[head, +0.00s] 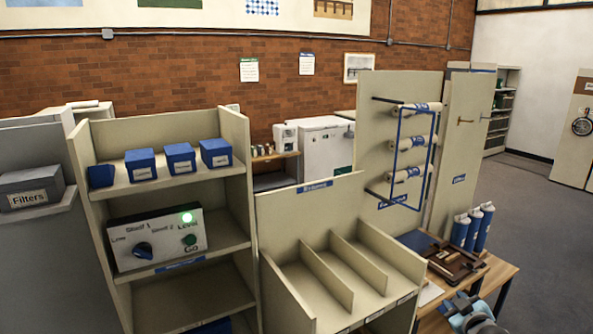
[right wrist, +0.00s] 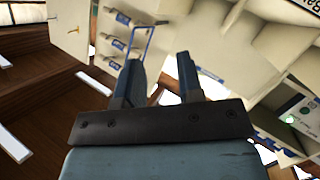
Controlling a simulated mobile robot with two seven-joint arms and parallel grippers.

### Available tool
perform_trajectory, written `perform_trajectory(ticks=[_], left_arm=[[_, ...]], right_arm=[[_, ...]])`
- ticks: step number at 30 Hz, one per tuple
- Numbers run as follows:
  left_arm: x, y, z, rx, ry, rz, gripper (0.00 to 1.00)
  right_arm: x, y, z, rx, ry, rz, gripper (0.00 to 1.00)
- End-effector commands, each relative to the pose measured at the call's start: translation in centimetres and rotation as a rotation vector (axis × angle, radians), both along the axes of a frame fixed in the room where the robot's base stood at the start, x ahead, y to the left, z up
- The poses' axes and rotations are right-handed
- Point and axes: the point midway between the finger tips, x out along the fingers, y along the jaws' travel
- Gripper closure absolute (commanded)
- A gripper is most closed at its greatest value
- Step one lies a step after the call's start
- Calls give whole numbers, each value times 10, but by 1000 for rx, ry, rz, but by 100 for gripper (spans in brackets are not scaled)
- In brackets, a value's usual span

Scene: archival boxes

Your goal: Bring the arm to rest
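My right gripper (head: 466,306) shows at the bottom right of the head view, in front of the wooden table (head: 497,275). In the right wrist view, the two dark blue fingers of my right gripper (right wrist: 161,76) stand apart with nothing held between them. Only background shows through the gap. My left gripper is in neither view.
A shelf unit (head: 235,150) with blue boxes (head: 180,158) and a control panel (head: 157,238) with a lit green lamp stands left. A divided sorter (head: 310,285) stands in the middle. Blue-labelled bottles (head: 472,228) and a brown wooden device (head: 452,262) are on the table.

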Motion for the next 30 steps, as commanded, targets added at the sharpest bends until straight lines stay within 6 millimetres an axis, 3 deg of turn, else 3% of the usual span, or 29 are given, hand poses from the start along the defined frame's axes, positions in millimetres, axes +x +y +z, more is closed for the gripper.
perform_trajectory(ticks=[1, 3, 5, 9, 15, 18, 21, 24, 30], left_arm=[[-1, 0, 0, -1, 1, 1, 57], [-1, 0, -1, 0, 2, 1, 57], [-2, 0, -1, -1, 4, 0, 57], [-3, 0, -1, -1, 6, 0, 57], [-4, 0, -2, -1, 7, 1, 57], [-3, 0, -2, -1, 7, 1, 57], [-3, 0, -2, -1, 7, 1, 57], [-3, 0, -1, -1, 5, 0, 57], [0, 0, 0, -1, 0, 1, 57]], right_arm=[[-23, 25, -29, 31, 36, 23, 66], [-55, 56, -60, 73, 79, 51, 66], [-85, 82, -84, 110, 115, 70, 66], [-162, 142, -129, 211, 201, 105, 66], [-277, 216, -161, 367, 315, 115, 66], [-318, 238, -164, 426, 354, 108, 66], [-343, 251, -163, 462, 377, 99, 66], [-355, 257, -162, 480, 389, 94, 66], [-357, 258, -162, 483, 390, 94, 66]])
